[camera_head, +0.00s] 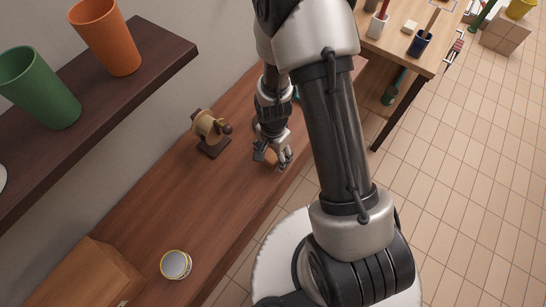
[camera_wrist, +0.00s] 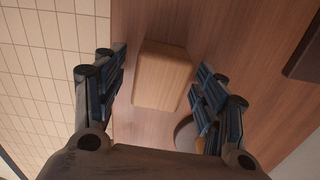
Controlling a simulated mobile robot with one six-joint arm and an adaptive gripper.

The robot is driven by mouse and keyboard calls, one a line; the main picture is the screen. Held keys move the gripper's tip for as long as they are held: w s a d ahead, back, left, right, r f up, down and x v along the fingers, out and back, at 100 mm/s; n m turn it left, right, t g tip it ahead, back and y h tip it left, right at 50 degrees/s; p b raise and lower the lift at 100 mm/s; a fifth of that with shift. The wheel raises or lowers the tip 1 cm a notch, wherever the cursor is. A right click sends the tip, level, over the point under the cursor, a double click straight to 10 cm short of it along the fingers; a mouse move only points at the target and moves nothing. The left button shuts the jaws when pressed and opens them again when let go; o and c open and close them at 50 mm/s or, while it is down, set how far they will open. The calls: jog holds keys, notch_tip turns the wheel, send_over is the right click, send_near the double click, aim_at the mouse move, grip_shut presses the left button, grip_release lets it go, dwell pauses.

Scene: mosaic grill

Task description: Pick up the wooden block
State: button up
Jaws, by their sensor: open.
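The wooden block (camera_wrist: 162,75) is light tan with rounded edges and lies on the brown wooden counter (camera_head: 190,210). In the wrist view it sits between the two fingers of my gripper (camera_wrist: 162,88), with visible gaps on both sides. My gripper is open and empty. In the head view my gripper (camera_head: 273,158) hangs low over the counter near its right edge. I cannot make out the block in the head view, where my gripper and arm cover that area.
A brown roll on a dark stand (camera_head: 211,130) is left of my gripper. A round tin (camera_head: 176,264) and a cardboard box (camera_head: 88,277) sit nearer. A shelf (camera_head: 150,62) holds an orange cup (camera_head: 105,36) and a green cup (camera_head: 40,88). The counter's middle is clear.

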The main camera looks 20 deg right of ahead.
jog(key=shift+c, duration=0.4)
jog(key=c, duration=1.1)
